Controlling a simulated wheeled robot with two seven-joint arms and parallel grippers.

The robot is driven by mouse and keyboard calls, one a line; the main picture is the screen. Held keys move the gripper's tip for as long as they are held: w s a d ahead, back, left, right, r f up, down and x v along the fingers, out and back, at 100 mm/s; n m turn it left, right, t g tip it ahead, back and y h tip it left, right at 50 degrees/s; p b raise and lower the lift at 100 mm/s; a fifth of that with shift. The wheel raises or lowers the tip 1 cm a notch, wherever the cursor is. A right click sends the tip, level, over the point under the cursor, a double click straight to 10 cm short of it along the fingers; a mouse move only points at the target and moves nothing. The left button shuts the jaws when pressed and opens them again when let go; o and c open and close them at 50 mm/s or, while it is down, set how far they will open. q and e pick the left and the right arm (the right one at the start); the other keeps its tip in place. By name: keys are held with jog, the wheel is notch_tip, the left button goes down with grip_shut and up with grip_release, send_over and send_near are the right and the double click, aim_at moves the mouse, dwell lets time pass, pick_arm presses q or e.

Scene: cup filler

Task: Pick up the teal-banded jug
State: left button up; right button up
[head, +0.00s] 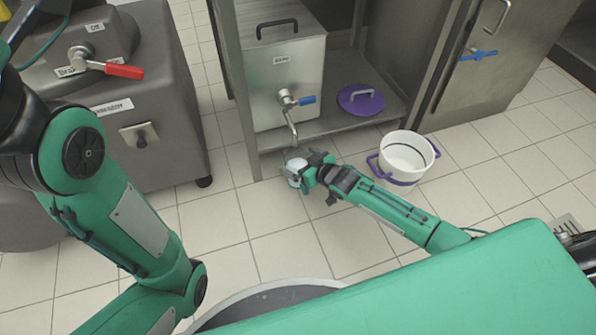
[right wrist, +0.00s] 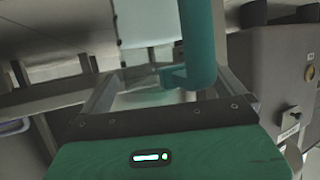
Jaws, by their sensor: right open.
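The teal-banded jug (head: 295,167) shows in the head view as a small pale vessel just below the tap spout, partly hidden by my right gripper (head: 312,172). In the right wrist view its teal handle (right wrist: 203,50) and pale body (right wrist: 150,25) fill the middle.
A steel dispenser (head: 290,75) with a blue-handled tap (head: 290,100) stands on a shelf beside a purple lid (head: 360,98). A grey machine (head: 150,90) with a red-handled tap (head: 120,70) stands left.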

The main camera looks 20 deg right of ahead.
jog(key=c, duration=1.4)
jog(key=shift+c, duration=1.4)
jog(key=shift+r, duration=0.2)
